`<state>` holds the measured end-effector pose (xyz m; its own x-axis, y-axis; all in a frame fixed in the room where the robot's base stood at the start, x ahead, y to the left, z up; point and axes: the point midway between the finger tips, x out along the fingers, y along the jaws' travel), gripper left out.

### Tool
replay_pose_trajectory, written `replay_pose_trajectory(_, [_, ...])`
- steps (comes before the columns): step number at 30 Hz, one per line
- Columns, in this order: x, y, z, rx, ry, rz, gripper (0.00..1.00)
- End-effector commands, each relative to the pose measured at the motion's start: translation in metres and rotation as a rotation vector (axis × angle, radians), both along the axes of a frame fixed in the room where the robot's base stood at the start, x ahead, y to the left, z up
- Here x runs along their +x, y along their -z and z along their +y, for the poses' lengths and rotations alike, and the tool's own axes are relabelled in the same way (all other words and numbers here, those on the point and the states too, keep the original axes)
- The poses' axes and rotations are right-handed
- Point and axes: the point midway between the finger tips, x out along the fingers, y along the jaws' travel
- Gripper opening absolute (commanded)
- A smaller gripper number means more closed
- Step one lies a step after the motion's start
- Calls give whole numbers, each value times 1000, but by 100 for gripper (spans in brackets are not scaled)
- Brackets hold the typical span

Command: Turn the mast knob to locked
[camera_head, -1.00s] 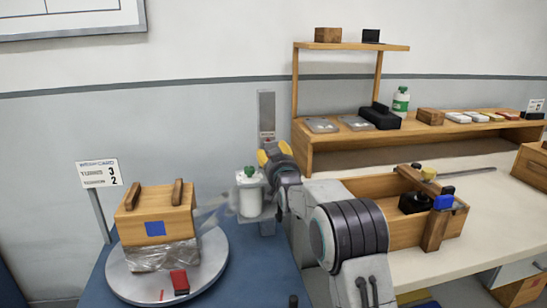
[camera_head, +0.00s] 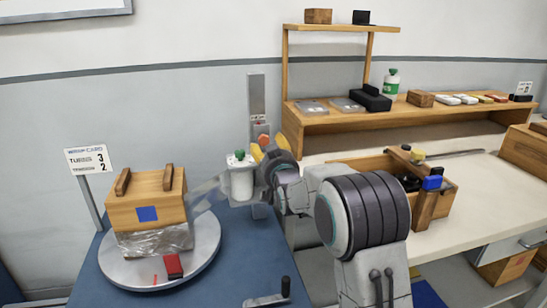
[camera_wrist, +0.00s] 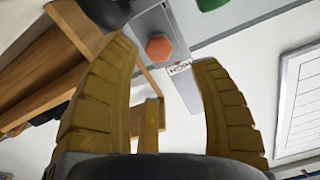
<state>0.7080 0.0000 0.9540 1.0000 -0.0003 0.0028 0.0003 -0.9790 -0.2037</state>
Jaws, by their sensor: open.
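The mast (camera_head: 257,92) is a grey upright post behind the blue table. An orange-red six-sided knob (camera_head: 263,139) sits on its front; the knob also shows in the wrist view (camera_wrist: 159,47), below a printed label that seems to read HIGH (camera_wrist: 178,66). My gripper (camera_head: 268,144) has yellow fingers and is at the mast, close to the knob. In the wrist view my gripper (camera_wrist: 164,56) is open, with the knob between the fingertips in the picture. No contact is visible, and I cannot tell the remaining depth. The knob's lock marking is not readable.
A white canister (camera_head: 241,180) with a green top stands just left of my gripper, by a clear film strip. A wooden box (camera_head: 150,211) sits on a round turntable (camera_head: 205,245). Right are a wooden crate (camera_head: 360,170) and a shelf (camera_head: 320,128).

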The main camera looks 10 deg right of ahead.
Motion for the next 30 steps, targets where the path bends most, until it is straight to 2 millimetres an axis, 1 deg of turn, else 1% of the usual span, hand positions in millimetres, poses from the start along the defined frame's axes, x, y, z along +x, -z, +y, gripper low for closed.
replay_pose_trajectory(1, [-7, -1, 0, 0, 0, -1, 57])
replay_pose_trajectory(6, [-27, -1, 0, 0, 0, -2, 57])
replay_pose_trajectory(12, [-42, -1, 0, 0, 0, -2, 57])
replay_pose_trajectory(18, [-49, -1, 0, 0, 1, -3, 57])
replay_pose_trajectory(27, [-49, -1, 0, 0, 0, -3, 57])
replay_pose_trajectory(28, [-49, -1, 0, 0, 1, -3, 58])
replay_pose_trajectory(30, [-50, -1, 0, -5, 0, -2, 57])
